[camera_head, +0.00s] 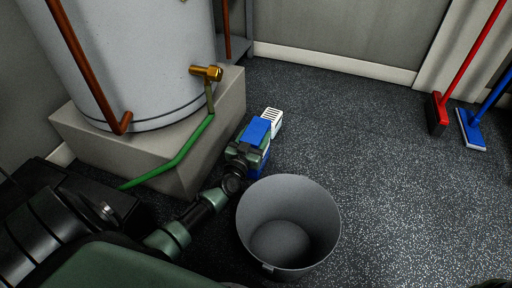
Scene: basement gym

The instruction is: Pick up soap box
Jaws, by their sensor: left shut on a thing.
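The soap box (257,131) looks blue, with a white slotted part at its far end. It is low beside the grey plinth, near the middle of the view. My left gripper (250,146) reaches down from the lower left and is shut on the box. The gripper covers part of the box; more blue shows below the fingers. I cannot tell whether the box touches the floor. My right gripper is not in view.
A grey open bucket (288,268) stands just in front of my left gripper and looks empty. A tank (155,60) on a concrete plinth (160,170) stands to the left. A red broom (438,113) and blue broom (471,130) are at the right. The middle-right floor is clear.

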